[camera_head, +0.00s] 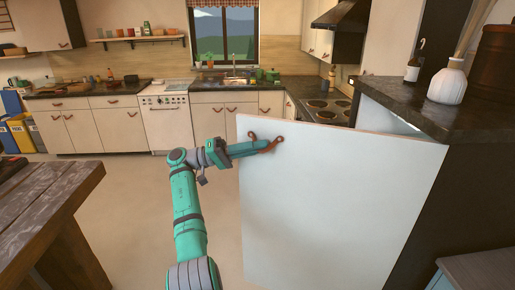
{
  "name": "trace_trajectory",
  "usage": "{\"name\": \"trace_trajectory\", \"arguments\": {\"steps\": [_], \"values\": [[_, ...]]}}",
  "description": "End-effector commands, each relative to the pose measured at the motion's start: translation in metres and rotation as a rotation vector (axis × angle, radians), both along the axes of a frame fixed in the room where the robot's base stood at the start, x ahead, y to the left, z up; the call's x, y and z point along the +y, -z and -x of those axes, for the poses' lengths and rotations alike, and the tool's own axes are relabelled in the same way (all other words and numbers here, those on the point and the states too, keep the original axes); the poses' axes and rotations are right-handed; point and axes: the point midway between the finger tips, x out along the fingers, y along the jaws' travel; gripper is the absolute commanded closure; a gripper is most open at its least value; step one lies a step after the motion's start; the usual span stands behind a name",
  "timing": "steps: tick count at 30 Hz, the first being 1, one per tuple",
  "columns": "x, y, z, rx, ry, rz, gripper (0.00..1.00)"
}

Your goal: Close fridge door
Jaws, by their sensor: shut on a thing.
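The fridge door (325,210) is a large white panel standing open, its free edge toward the left of the picture. The fridge body is under the dark counter at the right, and a lit gap (398,118) shows behind the door's top edge. A brown leather pull (272,145) sits near the door's upper left corner. My gripper (268,148) reaches in from the left and is shut on the leather pull. The fingertips are small and partly merge with the pull.
A wooden table (45,205) stands at the left. A white vase (448,82) and a bottle (413,66) stand on the dark counter (410,108) above the fridge. A stove (325,110) is behind the door. The floor (130,180) between table and door is clear.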

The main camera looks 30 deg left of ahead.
Motion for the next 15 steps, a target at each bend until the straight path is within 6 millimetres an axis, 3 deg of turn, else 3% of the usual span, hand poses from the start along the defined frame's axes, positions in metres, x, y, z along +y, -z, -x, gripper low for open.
{"name": "trace_trajectory", "arguments": {"steps": [4,5,6,15], "values": [[-0.0062,0.0022,-0.0026,0.005,0.012,-0.005,1.0],[-0.0062,0.0022,-0.0026,0.005,0.012,-0.005,0.84],[-0.0052,0.0021,-0.0021,0.005,0.01,-0.005,0.81],[0.001,0.0012,0.0008,0.002,0.001,-0.002,0.81]]}}
